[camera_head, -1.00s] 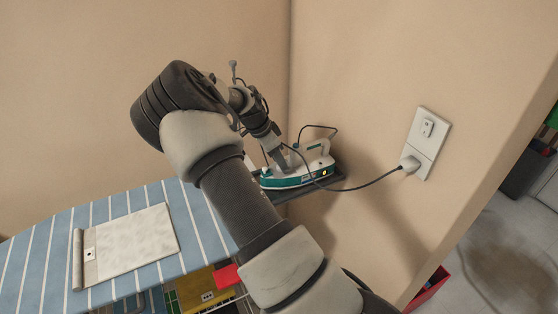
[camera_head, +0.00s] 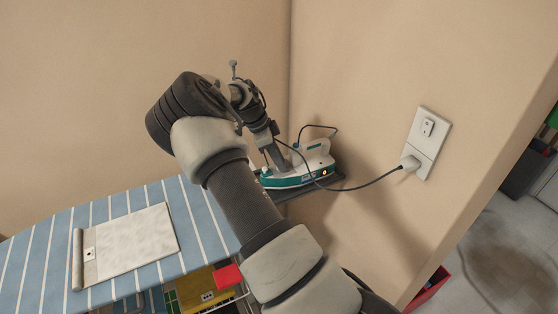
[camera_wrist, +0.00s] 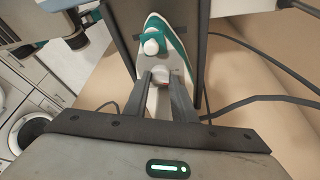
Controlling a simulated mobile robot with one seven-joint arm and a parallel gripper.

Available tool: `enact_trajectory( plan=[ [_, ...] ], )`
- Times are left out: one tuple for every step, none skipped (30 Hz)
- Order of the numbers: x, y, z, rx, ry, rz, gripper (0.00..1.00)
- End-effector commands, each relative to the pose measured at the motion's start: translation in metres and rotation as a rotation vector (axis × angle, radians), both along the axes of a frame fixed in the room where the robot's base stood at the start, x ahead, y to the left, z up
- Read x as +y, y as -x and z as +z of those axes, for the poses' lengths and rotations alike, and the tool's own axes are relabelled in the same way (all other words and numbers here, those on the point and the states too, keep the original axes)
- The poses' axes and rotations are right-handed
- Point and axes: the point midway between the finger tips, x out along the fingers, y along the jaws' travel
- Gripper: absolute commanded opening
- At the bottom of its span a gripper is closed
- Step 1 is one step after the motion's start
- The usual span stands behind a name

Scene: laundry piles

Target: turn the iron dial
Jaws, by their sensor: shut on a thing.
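The white and teal iron (camera_head: 300,177) rests on a dark stand at the far end of the ironing board, near the wall corner. A small orange light glows on its side. In the wrist view, the iron (camera_wrist: 178,37) lies beyond my fingers. My gripper (camera_wrist: 161,77) is shut on the round pale dial (camera_wrist: 160,73) on the iron's top, with a finger on each side. The dial's marks cannot be read. In the head view, my gripper (camera_head: 279,164) reaches down onto the iron and the dial is hidden.
The iron's cord (camera_head: 365,183) hangs across to a wall outlet (camera_head: 426,145). Red and yellow items lie under the board. The wall stands close behind the iron.

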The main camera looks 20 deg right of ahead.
Motion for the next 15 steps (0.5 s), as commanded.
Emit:
enact_trajectory(
  plan=[
    [-0.0013, -0.0016, -0.0002, -0.001, 0.002, -0.04, 0.01],
    [-0.0015, -0.0016, -0.0005, -0.001, 0.003, -0.067, 0.01],
    [-0.0017, -0.0019, -0.0005, 0.0, 0.002, -0.105, 0.01],
    [-0.0018, -0.002, -0.0006, -0.001, 0.001, -0.131, 0.01],
    [-0.0018, -0.0024, -0.0003, -0.002, 0.002, -0.157, 0.01],
    [-0.0018, -0.0025, -0.0002, -0.001, 0.002, -0.192, 0.01],
    [-0.0022, -0.0028, -0.0003, -0.002, 0.002, -0.218, 0.01],
    [-0.0024, -0.0026, -0.0003, -0.002, 0.002, -0.243, 0.01],
    [-0.0023, -0.0029, -0.0004, -0.002, 0.002, -0.274, 0.01],
    [-0.0024, -0.003, -0.0003, -0.002, 0.002, -0.298, 0.01],
    [-0.0028, -0.0032, 0.0, -0.002, 0.002, -0.319, 0.01],
    [-0.003, -0.0033, 0.0001, -0.002, 0.002, -0.348, 0.01],
    [-0.0028, -0.0037, 0.0003, -0.003, 0.002, -0.368, 0.01],
    [-0.0026, -0.0035, 0.0002, -0.002, 0.002, -0.387, 0.01],
    [-0.0028, -0.0039, 0.0003, -0.003, 0.001, -0.409, 0.01]
  ],
)
